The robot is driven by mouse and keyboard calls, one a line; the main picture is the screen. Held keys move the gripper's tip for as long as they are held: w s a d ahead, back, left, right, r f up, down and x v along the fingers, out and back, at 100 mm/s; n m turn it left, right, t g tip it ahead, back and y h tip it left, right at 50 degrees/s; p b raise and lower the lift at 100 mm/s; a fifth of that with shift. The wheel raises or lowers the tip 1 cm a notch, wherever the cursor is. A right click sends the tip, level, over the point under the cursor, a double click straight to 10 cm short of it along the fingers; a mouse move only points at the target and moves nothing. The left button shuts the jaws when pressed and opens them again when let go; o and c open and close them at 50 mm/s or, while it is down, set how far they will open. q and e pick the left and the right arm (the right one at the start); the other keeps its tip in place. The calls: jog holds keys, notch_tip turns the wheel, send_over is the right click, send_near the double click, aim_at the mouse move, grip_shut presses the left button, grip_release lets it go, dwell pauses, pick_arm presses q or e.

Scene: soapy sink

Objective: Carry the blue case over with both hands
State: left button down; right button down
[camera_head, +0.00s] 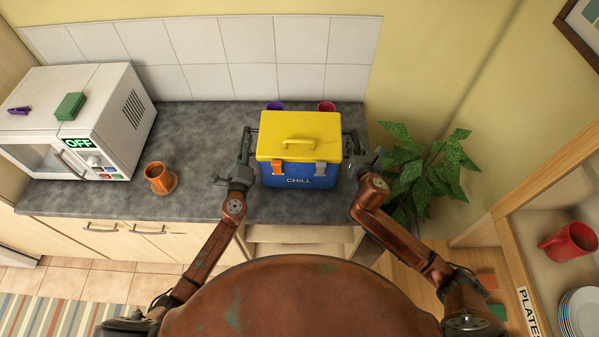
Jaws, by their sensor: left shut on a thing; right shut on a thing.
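The blue case (310,182) has a yellow lid with a handle, an orange latch, a grey latch and the word CHILL on its front. It is upright at the counter, near its front edge; I cannot tell whether it rests on the counter or is held just above it. My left gripper (246,160) is shut on the case's left side. My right gripper (354,158) is shut on its right side. The case hides parts of the fingers.
An orange mug (160,178) stands left on the grey counter (195,140), beside a white microwave (85,115). A purple cup (275,106) and a magenta cup (326,107) stand behind the case. A leafy plant (425,170) is right of the counter. A shelf holds a red mug (570,241).

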pick_arm(q)
jog(key=shift+f+b, duration=0.35)
pick_arm(e)
jog(key=shift+f, duration=0.3)
pick_arm(q)
jog(key=c, duration=1.7)
grip_release()
jog(key=shift+s, duration=0.1)
jog(key=shift+c, duration=0.2)
pick_arm(e)
jog(key=c, duration=1.7)
grip_release()
jog(key=shift+s, duration=0.1)
jog(key=shift+c, duration=0.2)
jog(key=shift+s+r, duration=0.15)
jog(key=shift+s, duration=0.4)
pick_arm(q)
jog(key=s, duration=1.2)
jog(key=shift+a+f, duration=0.15)
jog(key=shift+f, duration=0.05)
pick_arm(e)
jog(key=v, duration=1)
jog(key=shift+s, duration=0.4)
pick_arm(q)
jog(key=shift+o, duration=0.4)
pick_arm(e)
jog(key=shift+d+r, duration=0.1)
jog(key=shift+r, duration=0.05)
pick_arm(q)
jog(key=o, duration=0.7)
